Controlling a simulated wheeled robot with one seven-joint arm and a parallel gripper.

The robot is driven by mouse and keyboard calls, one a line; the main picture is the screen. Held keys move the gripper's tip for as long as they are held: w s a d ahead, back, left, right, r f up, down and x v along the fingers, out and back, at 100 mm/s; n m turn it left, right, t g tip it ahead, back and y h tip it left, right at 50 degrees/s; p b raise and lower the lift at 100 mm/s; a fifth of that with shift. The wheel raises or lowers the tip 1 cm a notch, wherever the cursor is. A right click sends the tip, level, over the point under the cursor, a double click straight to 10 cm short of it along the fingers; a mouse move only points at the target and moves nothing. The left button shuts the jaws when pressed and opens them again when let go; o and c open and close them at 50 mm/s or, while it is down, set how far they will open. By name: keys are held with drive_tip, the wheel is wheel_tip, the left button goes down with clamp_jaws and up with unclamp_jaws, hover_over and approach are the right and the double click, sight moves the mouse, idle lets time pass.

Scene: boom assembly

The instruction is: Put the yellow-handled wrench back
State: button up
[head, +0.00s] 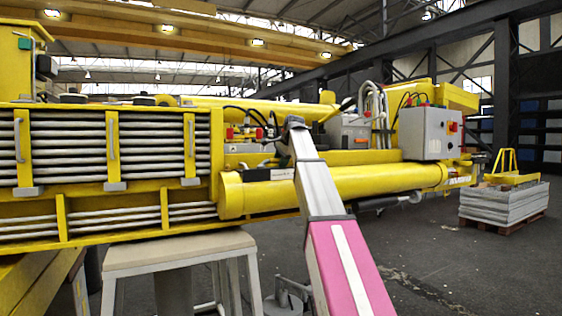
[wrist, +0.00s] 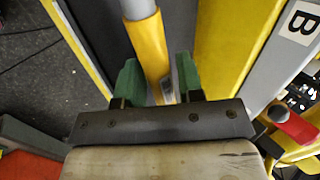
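A yellow handle with a pale grey shaft end, the wrench (wrist: 150,48), shows in the wrist view. It runs down from the top edge and passes between the two green fingers of my gripper (wrist: 160,80). The fingers lie close against both sides of the handle, so my gripper looks shut on it. The wrench's head is out of view. In the head view my arm reaches up to the yellow boom machine, and its end (head: 293,122) is by the machine's upper side. I cannot make out the wrench there.
The yellow boom machine (head: 335,184) fills the middle of the head view. A grey control box (head: 428,132) with a red knob is mounted on its right. A pale stool (head: 180,250) stands in front. Stacked sheets (head: 502,202) lie on a pallet at right. Open floor lies between.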

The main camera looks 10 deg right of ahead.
drive_tip(key=shift+o, duration=1)
